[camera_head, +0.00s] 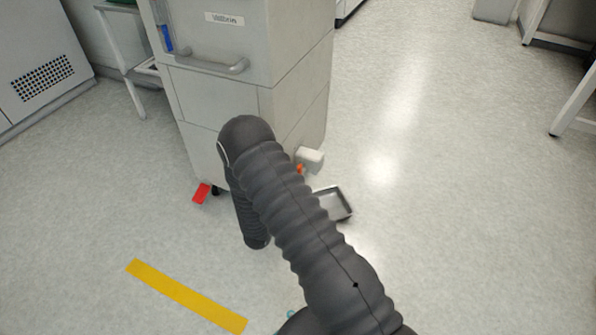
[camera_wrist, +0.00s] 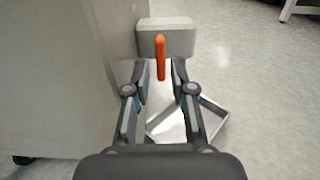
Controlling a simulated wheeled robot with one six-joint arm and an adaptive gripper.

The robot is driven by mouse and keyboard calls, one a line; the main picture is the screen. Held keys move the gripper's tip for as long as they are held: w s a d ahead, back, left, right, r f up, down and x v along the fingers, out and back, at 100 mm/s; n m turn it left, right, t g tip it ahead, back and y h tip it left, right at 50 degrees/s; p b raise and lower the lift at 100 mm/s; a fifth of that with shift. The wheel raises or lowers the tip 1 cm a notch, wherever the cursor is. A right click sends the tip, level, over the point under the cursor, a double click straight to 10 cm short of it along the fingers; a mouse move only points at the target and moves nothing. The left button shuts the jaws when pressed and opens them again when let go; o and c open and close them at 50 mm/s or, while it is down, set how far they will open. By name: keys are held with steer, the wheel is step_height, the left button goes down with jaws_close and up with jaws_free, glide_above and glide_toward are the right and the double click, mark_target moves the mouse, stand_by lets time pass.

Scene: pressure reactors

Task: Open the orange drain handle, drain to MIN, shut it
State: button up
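The orange drain handle (camera_wrist: 161,56) stands upright in the wrist view, in front of a pale box-shaped valve body (camera_wrist: 168,38) on the cabinet's side. My gripper (camera_wrist: 160,72) is open, with one finger on each side of the handle's lower part. I cannot tell whether the fingers touch it. In the head view only a bit of the orange handle (camera_head: 299,169) shows beside my arm, which hides my gripper. A blue level (camera_head: 165,38) shows in a narrow gauge at the cabinet's upper left. Its MIN mark is too small to read.
A metal drain tray (camera_head: 345,204) lies on the floor below the valve. The grey cabinet (camera_head: 218,98) stands close to my arm, with a red caster pedal (camera_head: 201,193) at its foot. A yellow floor strip (camera_head: 187,296) lies in front.

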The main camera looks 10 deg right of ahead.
mark_target(301, 169)
steer(key=x, duration=0.5)
steer(key=shift+w+d, duration=0.25)
steer(key=shift+w, duration=0.1)
jaws_close()
